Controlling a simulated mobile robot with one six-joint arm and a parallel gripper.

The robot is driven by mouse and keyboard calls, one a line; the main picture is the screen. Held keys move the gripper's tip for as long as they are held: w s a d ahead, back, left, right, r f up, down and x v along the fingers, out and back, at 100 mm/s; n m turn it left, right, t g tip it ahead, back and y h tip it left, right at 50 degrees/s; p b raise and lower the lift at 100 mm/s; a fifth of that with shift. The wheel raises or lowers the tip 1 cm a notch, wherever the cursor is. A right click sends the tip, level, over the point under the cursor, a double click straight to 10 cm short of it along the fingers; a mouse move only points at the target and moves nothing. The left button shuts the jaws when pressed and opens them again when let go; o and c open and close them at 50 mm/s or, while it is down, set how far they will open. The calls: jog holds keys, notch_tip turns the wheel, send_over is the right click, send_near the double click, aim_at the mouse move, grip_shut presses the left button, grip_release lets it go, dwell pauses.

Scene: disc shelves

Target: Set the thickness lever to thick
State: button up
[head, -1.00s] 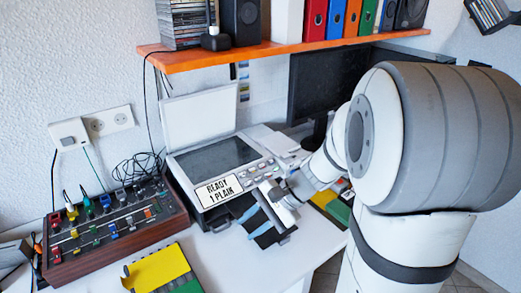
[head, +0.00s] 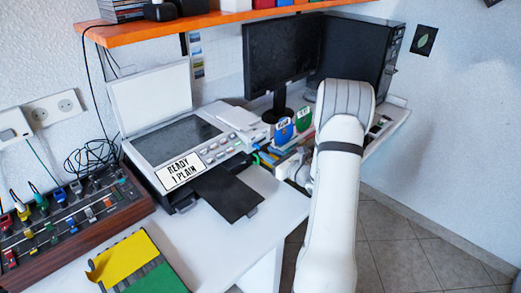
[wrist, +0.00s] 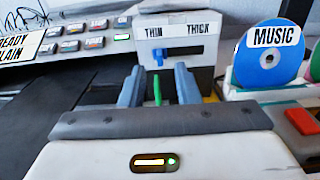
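The thickness lever (wrist: 158,59) is a small blue knob in a dark slot on a pale box (wrist: 208,72). The box is labelled THIN at left and THICK at right, and the knob sits at the left, under THIN. My gripper (wrist: 158,82) is open in the wrist view, its two blue fingers spread below and in front of the slot. The knob shows between the fingers, apart from them. A thin green upright thing (wrist: 157,91) also shows between the fingers; I cannot tell what it is. In the head view my arm hides most of the gripper.
The copier's display (head: 180,170) reads READY 1 PLAIN. A black tray (head: 228,192) sticks out of the copier's front. A blue disc labelled MUSIC (wrist: 268,58) stands right of the lever box, with a red block (wrist: 302,122) before it. A mixer (head: 75,225) stands at left.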

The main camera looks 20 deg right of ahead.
aim_at(257, 146)
jog(key=shift+x, duration=2.2)
jog(key=shift+c, duration=0.3)
grip_shut()
